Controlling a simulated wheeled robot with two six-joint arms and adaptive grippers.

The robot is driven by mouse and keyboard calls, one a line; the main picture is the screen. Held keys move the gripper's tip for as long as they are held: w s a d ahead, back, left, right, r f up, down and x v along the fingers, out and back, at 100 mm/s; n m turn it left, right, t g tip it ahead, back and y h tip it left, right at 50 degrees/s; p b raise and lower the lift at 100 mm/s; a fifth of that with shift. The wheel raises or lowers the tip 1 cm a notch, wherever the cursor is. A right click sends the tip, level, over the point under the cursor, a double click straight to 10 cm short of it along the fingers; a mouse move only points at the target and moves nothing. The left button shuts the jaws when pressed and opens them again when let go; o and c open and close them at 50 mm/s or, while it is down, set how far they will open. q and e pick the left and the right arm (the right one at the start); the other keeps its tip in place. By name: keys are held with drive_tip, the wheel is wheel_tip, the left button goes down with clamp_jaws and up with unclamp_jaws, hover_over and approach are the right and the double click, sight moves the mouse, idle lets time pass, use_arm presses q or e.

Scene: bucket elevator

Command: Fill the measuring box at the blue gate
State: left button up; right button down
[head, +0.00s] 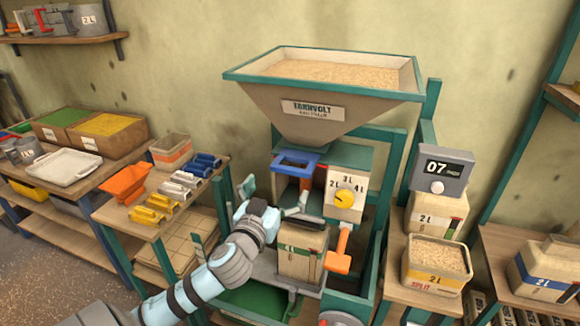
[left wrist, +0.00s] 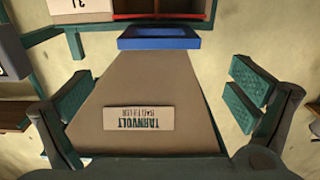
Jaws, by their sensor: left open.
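The blue gate (head: 296,163) is a blue square frame under the tan hopper (head: 325,115); it also shows at the top of the left wrist view (left wrist: 158,38), which is upside down. A tan box with a green stripe and a dark top (head: 302,255), marked like 4 L, stands below the gate on the machine. My left gripper (head: 274,197) is open and empty, in front of the gate and above the box. Its spread fingers frame the hopper in the left wrist view (left wrist: 160,95). My right gripper is not in view.
A dial with a yellow knob (head: 344,198) is marked 2 L, 3 L, 4 L. An orange lever (head: 341,252) hangs beside the box. A display (head: 441,170) reads 07. Coloured bars lie on the left table (head: 150,228).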

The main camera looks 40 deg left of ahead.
sight(289, 170)
use_arm(q)
drive_tip(key=x, duration=0.9)
drive_tip(key=shift+w+p, duration=0.25)
drive_tip(key=shift+p, duration=0.15)
